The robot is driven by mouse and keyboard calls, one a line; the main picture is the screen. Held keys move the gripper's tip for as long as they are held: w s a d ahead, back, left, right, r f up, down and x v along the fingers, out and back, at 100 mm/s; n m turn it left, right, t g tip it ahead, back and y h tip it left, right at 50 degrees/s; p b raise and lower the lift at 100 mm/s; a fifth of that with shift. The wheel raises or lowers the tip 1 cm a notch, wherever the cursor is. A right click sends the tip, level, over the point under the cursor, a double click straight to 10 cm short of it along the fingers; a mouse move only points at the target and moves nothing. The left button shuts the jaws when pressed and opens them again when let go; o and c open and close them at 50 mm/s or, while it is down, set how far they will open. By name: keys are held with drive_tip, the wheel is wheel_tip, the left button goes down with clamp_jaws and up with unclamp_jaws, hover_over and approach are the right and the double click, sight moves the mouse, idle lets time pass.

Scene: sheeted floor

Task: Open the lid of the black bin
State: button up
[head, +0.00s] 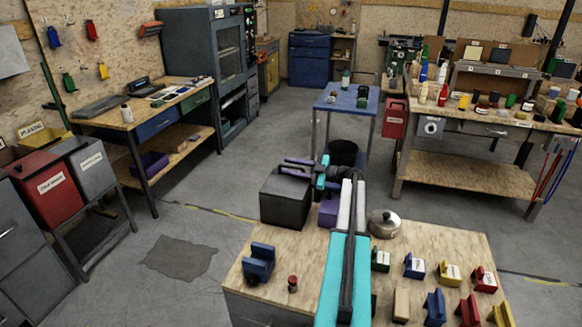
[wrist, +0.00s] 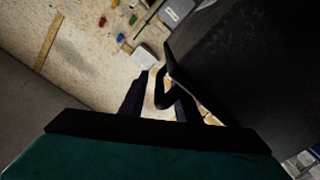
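The black bin (head: 285,205) is a square box with its lid shut, standing on the wooden table at the back left. Its dark side and lid fill the right of the wrist view (wrist: 250,70). A black loop handle (wrist: 163,98) sticks out from the lid there. My gripper (head: 284,167) reaches left over the lid's top. In the wrist view its two dark purple fingers (wrist: 160,85) stand apart, with the end of the handle loop between them. Whether either finger touches the handle I cannot tell.
The wooden table (head: 235,272) also holds a blue block-like part (head: 258,262), a small red-topped jar (head: 292,284), a steel pot (head: 384,223) and several coloured holders at right. A purple box (head: 328,211) is partly hidden by my arm. A blue table (head: 345,98) stands behind.

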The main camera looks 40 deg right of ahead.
drive_tip(key=shift+r, duration=0.1)
clamp_jaws()
